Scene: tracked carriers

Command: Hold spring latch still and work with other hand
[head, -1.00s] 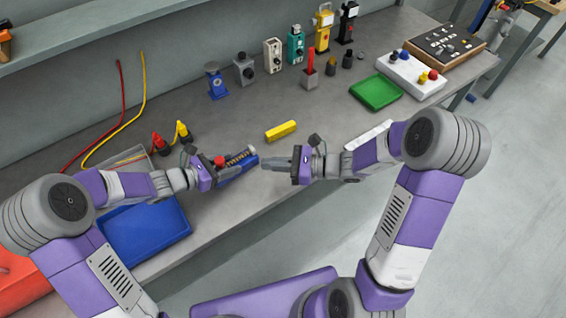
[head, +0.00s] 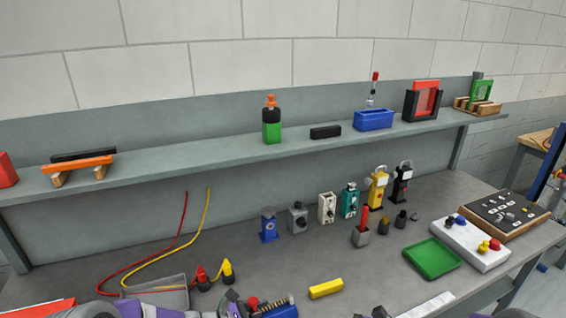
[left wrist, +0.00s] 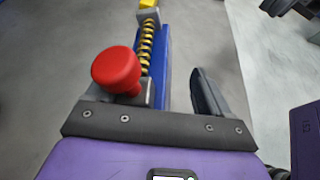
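The spring latch (head: 278,308) is at the bottom edge of the head view, cut off by the frame. In the left wrist view the latch (left wrist: 183,55) shows a blue base, a yellow coil spring, a grey block and a red knob. My left gripper (left wrist: 165,85) is at the knob end of the latch. One dark finger stands close beside the blue base; the other is hidden, so its grip on the latch is unclear. Only a small dark part of my right gripper (head: 380,312) shows at the bottom of the head view; its fingers are out of sight.
A yellow bar (head: 326,288) lies just beyond the latch. Behind it stand a red-handled tool in a grey holder (head: 361,236) and a row of small devices. A green tray (head: 432,258) and button box (head: 470,243) are at right. A shelf (head: 215,158) overhangs the back.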

